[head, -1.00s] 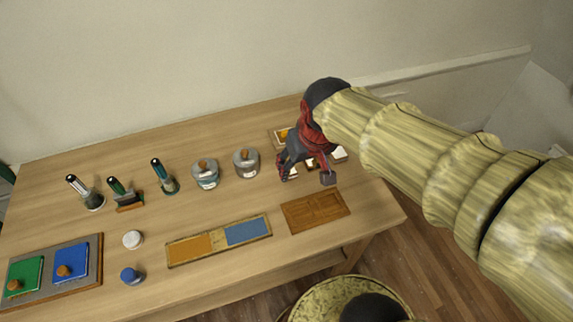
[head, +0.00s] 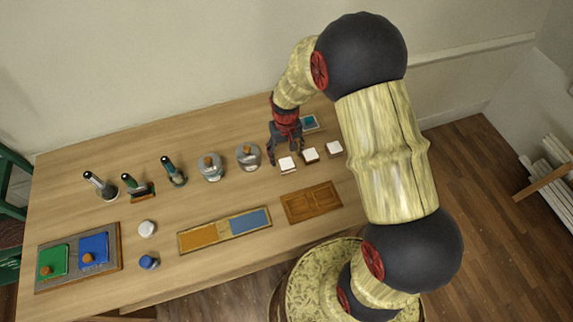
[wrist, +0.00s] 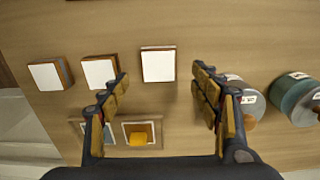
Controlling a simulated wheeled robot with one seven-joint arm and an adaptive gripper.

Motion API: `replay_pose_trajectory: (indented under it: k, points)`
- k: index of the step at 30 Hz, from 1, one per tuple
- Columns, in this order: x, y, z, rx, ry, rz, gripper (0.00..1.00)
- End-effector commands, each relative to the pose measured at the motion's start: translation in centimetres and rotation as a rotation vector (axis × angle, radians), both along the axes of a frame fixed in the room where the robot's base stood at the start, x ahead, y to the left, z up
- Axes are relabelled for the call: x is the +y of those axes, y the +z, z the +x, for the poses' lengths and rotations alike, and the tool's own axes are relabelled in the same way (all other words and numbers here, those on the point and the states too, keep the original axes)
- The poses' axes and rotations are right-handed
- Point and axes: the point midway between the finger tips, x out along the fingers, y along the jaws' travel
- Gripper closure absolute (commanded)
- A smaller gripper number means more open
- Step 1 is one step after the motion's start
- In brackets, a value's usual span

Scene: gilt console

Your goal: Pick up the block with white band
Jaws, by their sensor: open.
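Three small blocks with white tops stand in a row on the table: a left one (head: 287,165), a middle one (head: 310,155) and a right one (head: 334,148). I cannot tell which has the white band. In the wrist view the order is reversed: the head view's left block (wrist: 158,65) lies between and beyond my fingertips, the middle block (wrist: 100,71) is beside the left finger, and the right block (wrist: 50,75) is farther left. My gripper (wrist: 160,80) is open and empty above the table. The head view shows it (head: 286,153) just behind the left block.
A two-part frame (wrist: 118,133) with a teal cell and a yellow piece lies behind the blocks. A grey jar (head: 248,157) stands close left of my gripper. A brown wooden panel (head: 311,202) lies in front of the blocks.

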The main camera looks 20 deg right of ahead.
Motion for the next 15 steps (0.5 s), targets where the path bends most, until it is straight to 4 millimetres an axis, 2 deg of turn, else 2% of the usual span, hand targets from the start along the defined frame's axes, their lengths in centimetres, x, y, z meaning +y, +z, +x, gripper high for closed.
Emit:
replay_pose_trajectory:
  k: [5,12,15]
  points:
    - [-0.1,-1.5,-0.1,0.001,0.000,0.000,0.36]
    - [-0.2,-4.8,-0.2,0.001,0.000,0.000,0.36]
    - [-0.2,-5.1,-0.2,-0.002,0.000,0.000,0.36]
